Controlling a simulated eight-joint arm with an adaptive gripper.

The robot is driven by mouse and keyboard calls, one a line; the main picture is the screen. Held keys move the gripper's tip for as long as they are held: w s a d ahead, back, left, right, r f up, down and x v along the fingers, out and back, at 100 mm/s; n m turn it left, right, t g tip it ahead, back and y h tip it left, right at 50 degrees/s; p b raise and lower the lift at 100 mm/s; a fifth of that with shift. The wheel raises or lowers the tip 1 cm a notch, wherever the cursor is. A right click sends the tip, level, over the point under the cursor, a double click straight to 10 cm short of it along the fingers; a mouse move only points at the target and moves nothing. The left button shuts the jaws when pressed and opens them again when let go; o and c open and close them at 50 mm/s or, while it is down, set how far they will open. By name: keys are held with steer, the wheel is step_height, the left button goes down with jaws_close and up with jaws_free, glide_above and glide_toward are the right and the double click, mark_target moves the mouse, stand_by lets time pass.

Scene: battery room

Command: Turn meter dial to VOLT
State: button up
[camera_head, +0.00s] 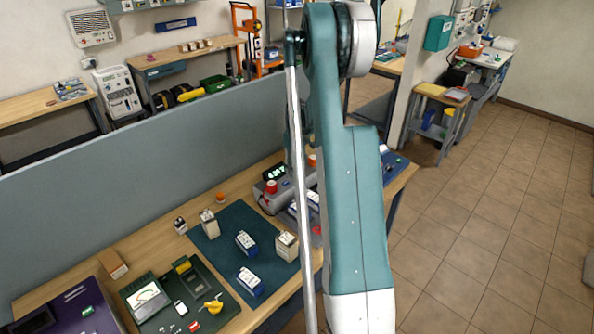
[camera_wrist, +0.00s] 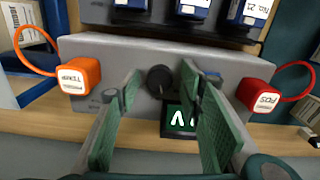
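A grey box (camera_wrist: 130,60) carries a dark round knob (camera_wrist: 160,78) and a small display (camera_wrist: 180,119) with pale green characters, partly hidden by a finger. In the head view the box (camera_head: 265,201) stands toward the table's far side with its display (camera_head: 274,172) lit. My gripper (camera_wrist: 160,85) is open, its green-padded fingers on either side of the knob in the picture. I cannot tell whether they reach around it or touch it. The knob's setting is not readable. A separate panel with a needle meter (camera_head: 147,299) lies at the table's left front. My arm hides the gripper in the head view.
An orange plug (camera_wrist: 79,76) and a red plug (camera_wrist: 258,95) sit at the box's two ends with looped cables. Blue-and-white battery blocks (camera_head: 246,241) stand on a dark mat (camera_head: 216,262). A grey partition (camera_head: 120,180) runs behind the table.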

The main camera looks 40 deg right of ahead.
steer(key=c, duration=0.9)
steer(key=shift+f, duration=0.1)
steer(key=shift+m+b, duration=0.65)
steer(key=shift+m, duration=0.05)
steer(key=shift+m+b, duration=0.5)
steer(key=shift+m, duration=0.4)
steer(key=o, duration=0.9)
